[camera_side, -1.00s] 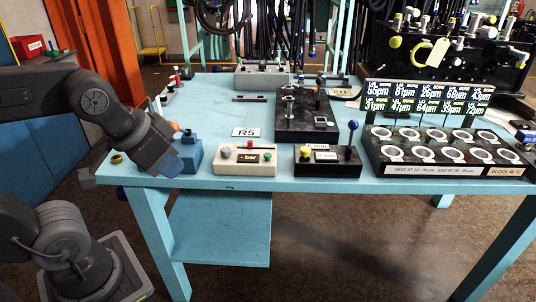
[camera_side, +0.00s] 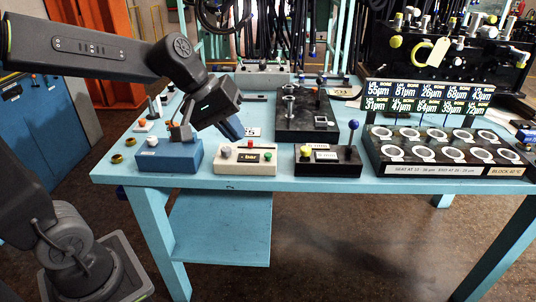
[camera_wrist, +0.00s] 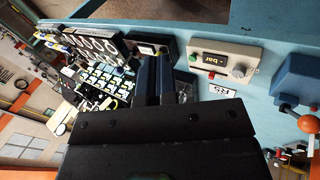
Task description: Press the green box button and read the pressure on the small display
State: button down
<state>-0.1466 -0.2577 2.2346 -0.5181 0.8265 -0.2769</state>
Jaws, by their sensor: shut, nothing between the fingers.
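The beige box (camera_side: 233,167) stands at the table's front edge, with a grey knob, a red button (camera_side: 250,144), a small display (camera_side: 252,158) and a green button (camera_side: 267,157). In the wrist view the box (camera_wrist: 240,53) is right of my fingers. Its display (camera_wrist: 215,60) reads "- bar", with no number. The green button (camera_wrist: 194,57) is at the box's end nearest my fingers. My gripper (camera_side: 238,132) is shut and empty, just behind and above the box in the side picture. Its blue fingers (camera_wrist: 157,60) show in the wrist view, apart from the button.
A blue box (camera_side: 165,160) with an orange-knobbed lever stands left of the beige box. A black box (camera_side: 325,165) with yellow and blue knobs stands to its right. A black block with a metal post (camera_side: 300,125) is behind. A ring rack with a display (camera_side: 430,97) is at right.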

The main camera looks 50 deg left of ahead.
jog(key=w+a+f+n+h, duration=0.1)
jog(key=w+a+n, duration=0.15)
jog(key=w, duration=0.25)
jog(key=w+a+f+n+h, duration=0.1)
jog(key=w+n, duration=0.2)
jog(key=w, duration=0.2)
jog(key=n+t, duration=0.2)
jog(key=n, duration=0.4)
send_over(267, 155)
notch_tip(267, 155, down, 3)
jog(key=shift+f+m, duration=0.1)
jog(key=shift+m, duration=0.15)
jog(key=shift+f, duration=4.35)
jog(key=shift+f, duration=0.15)
jog(key=shift+f, duration=0.25)
jog(key=shift+f, duration=0.55)
jog(key=shift+r, duration=1)
